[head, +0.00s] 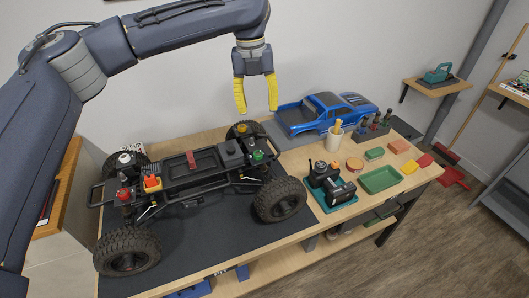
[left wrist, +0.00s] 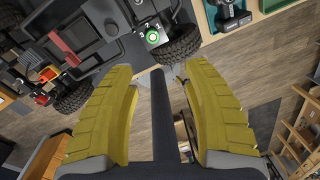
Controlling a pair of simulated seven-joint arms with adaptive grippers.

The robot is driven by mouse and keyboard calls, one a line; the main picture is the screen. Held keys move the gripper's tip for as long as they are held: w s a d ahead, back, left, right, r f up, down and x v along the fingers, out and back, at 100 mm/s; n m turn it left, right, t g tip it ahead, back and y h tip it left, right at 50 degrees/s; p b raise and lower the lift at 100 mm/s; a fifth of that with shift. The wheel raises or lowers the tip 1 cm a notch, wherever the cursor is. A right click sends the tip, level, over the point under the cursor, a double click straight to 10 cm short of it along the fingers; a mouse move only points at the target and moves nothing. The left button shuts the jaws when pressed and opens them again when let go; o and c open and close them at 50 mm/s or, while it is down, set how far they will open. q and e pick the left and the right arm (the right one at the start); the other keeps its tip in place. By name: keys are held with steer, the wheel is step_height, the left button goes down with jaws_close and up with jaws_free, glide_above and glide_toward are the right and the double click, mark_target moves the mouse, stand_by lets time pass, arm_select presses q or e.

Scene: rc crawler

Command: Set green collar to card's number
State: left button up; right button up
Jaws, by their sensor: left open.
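The green collar (head: 258,155) sits on a shock tower on the near right part of the crawler chassis (head: 185,178). In the left wrist view the green collar (left wrist: 153,37) is a green ring with a pale centre, with small white digits on a dark plate around its upper side. My left gripper (head: 256,108) hangs fingers down above and behind the chassis, apart from the collar. Its yellow fingers (left wrist: 158,78) are spread and empty. My right gripper is not in view.
Red, orange-yellow and white collars stand on other towers. A blue truck body (head: 325,112) lies behind. A cup (head: 334,138), a cordless tool (head: 330,185) and a green tray (head: 380,180) fill the bench's right. The dark mat (head: 215,245) is clear in front.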

arm_select(q)
glide_toward(258, 153)
steer(key=shift+y, duration=0.4)
steer(key=f, duration=0.9)
steer(key=shift+d+f, duration=0.35)
steer(key=shift+d, duration=0.05)
jaws_close()
